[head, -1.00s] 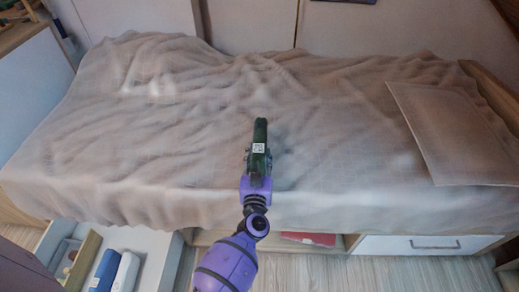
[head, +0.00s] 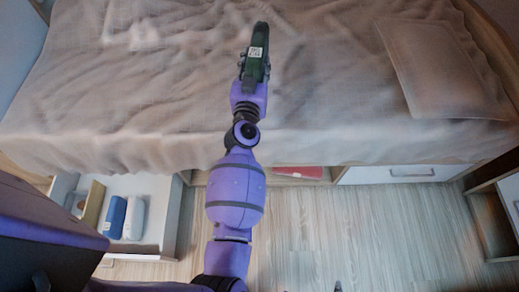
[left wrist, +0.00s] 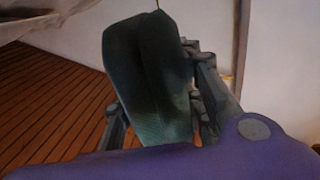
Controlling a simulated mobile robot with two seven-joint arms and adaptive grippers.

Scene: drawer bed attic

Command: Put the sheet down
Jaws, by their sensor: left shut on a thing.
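My left gripper (head: 253,72) reaches in over the bed in the head view. It is shut on a dark green folded thing, seemingly the sheet (head: 264,38). In the left wrist view the sheet (left wrist: 145,75) stands as a thick, smooth fold between the fingers (left wrist: 160,108). The bed (head: 160,85) has a wrinkled grey-beige cover and lies beneath the gripper in the head view. I cannot tell how far the sheet is above it. A small dark tip (head: 338,286) at the bottom edge may be my right gripper; too little shows to tell.
A flat beige pillow (head: 430,65) lies at the bed's right end. An open white drawer (head: 155,220) at lower left holds a blue roll (head: 115,217) and a white roll (head: 135,218). A closed drawer (head: 400,173) is under the bed. The wooden floor (head: 370,235) in front is clear.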

